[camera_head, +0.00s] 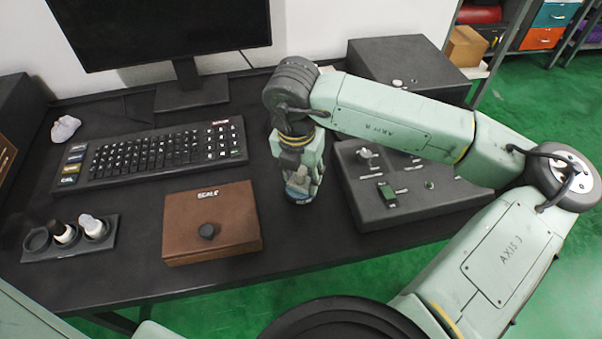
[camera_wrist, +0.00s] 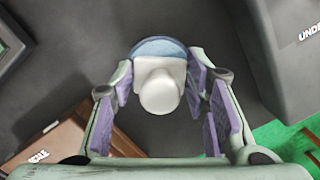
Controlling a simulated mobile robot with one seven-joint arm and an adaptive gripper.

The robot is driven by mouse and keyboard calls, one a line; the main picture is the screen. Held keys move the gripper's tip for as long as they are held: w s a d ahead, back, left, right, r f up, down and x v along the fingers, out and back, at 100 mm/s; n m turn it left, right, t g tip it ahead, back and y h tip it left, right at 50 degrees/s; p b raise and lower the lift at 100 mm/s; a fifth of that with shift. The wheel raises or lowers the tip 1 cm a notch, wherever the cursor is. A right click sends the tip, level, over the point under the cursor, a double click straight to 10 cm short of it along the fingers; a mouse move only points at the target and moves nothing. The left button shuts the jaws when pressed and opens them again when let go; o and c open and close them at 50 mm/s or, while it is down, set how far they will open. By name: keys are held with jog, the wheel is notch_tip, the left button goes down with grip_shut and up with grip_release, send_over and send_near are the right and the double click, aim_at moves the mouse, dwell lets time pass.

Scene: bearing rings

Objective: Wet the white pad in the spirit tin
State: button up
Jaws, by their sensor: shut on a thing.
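My gripper (camera_head: 303,178) points down over the dark desk, between the brown box and the grey control panel. In the wrist view its fingers (camera_wrist: 163,95) are closed around a white, rounded-top pad (camera_wrist: 160,92).
A dark three-slot rack (camera_head: 70,243) holds a black-and-white piece (camera_head: 62,232) and a white piece (camera_head: 92,226); its left slot is empty. The brown box (camera_head: 210,222) with a dark knob and the grey control panel (camera_head: 405,205) flank my gripper. A keyboard (camera_head: 160,155) and crumpled white cloth (camera_head: 65,128) lie farther back.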

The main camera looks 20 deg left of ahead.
jog(key=shift+f, duration=0.1)
jog(key=shift+r+p, duration=1.15)
jog(key=shift+r, duration=2.45)
jog(key=shift+f+b, duration=0.8)
jog(key=shift+f, duration=0.05)
jog(key=shift+r, duration=0.15)
